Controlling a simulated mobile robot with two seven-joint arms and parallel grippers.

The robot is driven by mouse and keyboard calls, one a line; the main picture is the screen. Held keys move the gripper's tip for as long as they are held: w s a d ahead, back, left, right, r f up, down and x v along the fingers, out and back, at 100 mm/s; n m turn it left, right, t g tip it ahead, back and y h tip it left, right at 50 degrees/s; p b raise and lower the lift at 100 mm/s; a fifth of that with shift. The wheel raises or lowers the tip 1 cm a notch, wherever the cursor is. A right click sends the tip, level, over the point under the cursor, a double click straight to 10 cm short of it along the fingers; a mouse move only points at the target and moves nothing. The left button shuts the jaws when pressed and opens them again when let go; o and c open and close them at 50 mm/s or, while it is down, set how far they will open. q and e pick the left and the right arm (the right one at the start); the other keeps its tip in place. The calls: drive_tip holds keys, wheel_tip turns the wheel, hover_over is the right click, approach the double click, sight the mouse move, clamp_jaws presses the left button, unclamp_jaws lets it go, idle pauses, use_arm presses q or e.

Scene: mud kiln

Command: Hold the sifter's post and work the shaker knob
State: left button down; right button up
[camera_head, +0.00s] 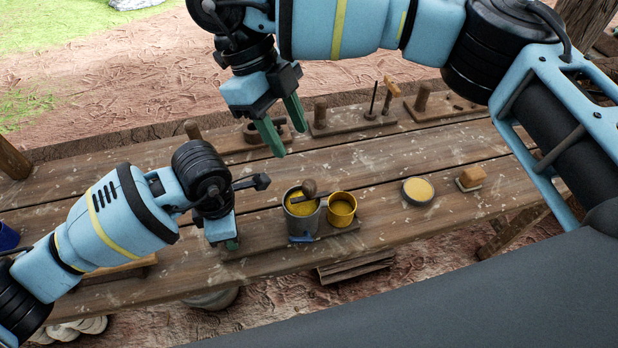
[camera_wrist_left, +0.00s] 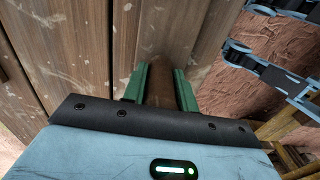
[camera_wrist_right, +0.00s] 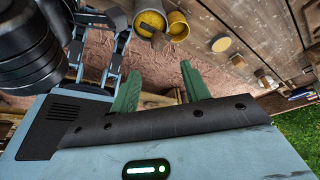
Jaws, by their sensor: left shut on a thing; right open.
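The sifter stands on a wooden base board (camera_head: 262,243) near the table's front edge. On it are a grey can (camera_head: 292,222) and a yellow can (camera_head: 342,219), both with yellow contents. My left gripper (camera_head: 232,244) is at the board's left end. In the left wrist view its green fingers are shut on the brown wooden post (camera_wrist_left: 162,88). My right gripper (camera_head: 292,138) is open and empty, above and behind the cans, apart from the knob.
A round dish of yellow powder (camera_head: 418,190) and a tan block (camera_head: 472,177) lie to the right on the table (camera_head: 385,235). Wooden stands with pegs (camera_head: 352,122) line the back. Table boards between the cans and the back row are clear.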

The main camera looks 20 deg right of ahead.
sight(310, 183)
idle(0.6)
drive_tip(key=s+d+m+t+y, duration=0.1)
drive_tip(key=m, duration=0.1)
drive_tip(key=s+d+m+t+y, duration=0.1)
drive_tip(key=m, duration=0.1)
drive_tip(key=s+d+m+t+y, duration=0.1)
drive_tip(key=m, duration=0.1)
drive_tip(key=shift+r, duration=0.25)
wheel_tip(310, 183, down, 12)
idle(0.6)
clamp_jaws()
